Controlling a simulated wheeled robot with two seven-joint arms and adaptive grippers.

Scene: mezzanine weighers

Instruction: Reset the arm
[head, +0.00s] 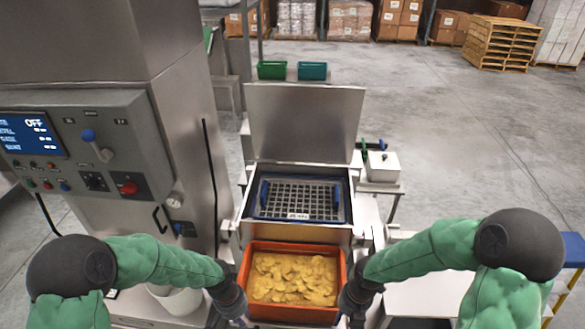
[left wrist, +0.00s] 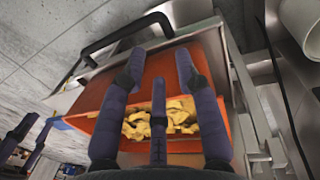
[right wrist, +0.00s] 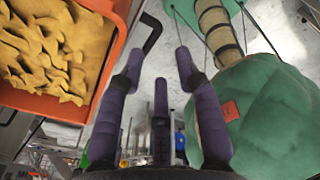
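My right gripper (head: 352,304) is at the right side of the orange crate (head: 242,268). In the right wrist view my right gripper (right wrist: 160,75) has its fingers spread with nothing between them. My left gripper (head: 240,312) is at the crate's left front corner. In the left wrist view my left gripper (left wrist: 160,65) also has its fingers apart, with the orange crate (left wrist: 212,75) beyond them. I cannot tell whether either gripper touches the crate. Yellow pieces (head: 292,279) fill the crate.
Behind the crate is an open steel machine with a raised lid (head: 305,122) and a blue-framed grid basket (head: 298,199). A control panel (head: 85,145) stands at left. A white box (head: 383,167) is at right. Green (head: 272,70) and teal (head: 312,71) bins stand behind the lid.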

